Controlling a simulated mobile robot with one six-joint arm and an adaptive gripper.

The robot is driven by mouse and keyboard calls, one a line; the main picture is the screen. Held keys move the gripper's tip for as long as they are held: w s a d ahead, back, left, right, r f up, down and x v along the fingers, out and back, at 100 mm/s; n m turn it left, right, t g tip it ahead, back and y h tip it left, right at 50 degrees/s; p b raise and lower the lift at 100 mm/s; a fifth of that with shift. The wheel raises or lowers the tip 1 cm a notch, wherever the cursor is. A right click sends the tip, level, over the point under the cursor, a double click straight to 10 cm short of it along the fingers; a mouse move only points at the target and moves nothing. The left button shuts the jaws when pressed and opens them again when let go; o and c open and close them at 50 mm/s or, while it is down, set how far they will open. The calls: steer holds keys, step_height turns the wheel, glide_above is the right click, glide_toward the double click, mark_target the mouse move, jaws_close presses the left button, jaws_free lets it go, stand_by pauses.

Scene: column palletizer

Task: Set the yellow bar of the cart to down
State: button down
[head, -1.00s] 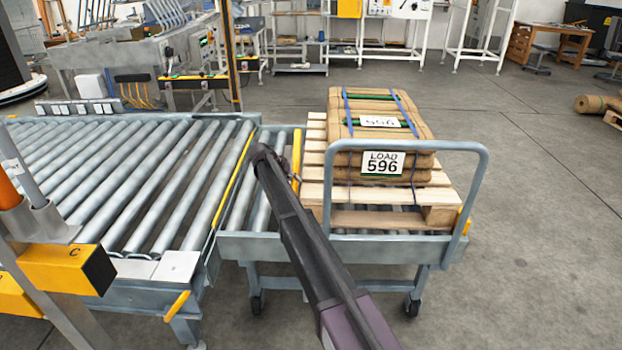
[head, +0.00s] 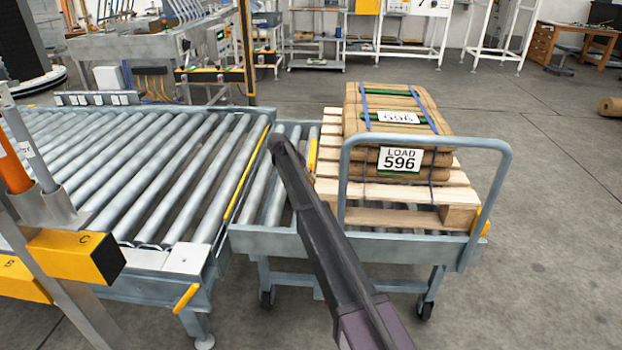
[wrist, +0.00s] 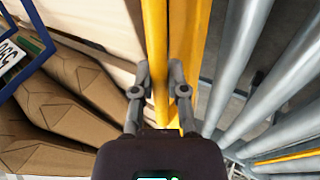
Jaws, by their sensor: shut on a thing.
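The cart (head: 290,243) stands beside the roller conveyor, with its yellow bar (head: 312,150) across its rollers at the left side of the pallet. In the wrist view the yellow bar (wrist: 155,40) runs lengthwise between my fingers. My gripper (wrist: 158,80) is shut on it. A second, wider yellow strip (wrist: 192,35) lies just right of the bar there. In the head view my arm hides the gripper and part of the bar's surroundings. The bar looks raised above the rollers, but I cannot tell its exact setting.
A wooden pallet (head: 400,215) with strapped brown sacks (head: 440,160) labelled 596 sits on the cart, close to the bar. The cart's grey handle (head: 500,190) rises in front. The roller conveyor (head: 150,170) is on the left. Open floor (head: 540,260) lies to the right.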

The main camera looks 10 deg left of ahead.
steer(key=shift+w+d, duration=0.15)
steer(key=c, duration=0.6)
jaws_free()
steer(key=shift+r, duration=0.1)
steer(key=shift+c, duration=0.2)
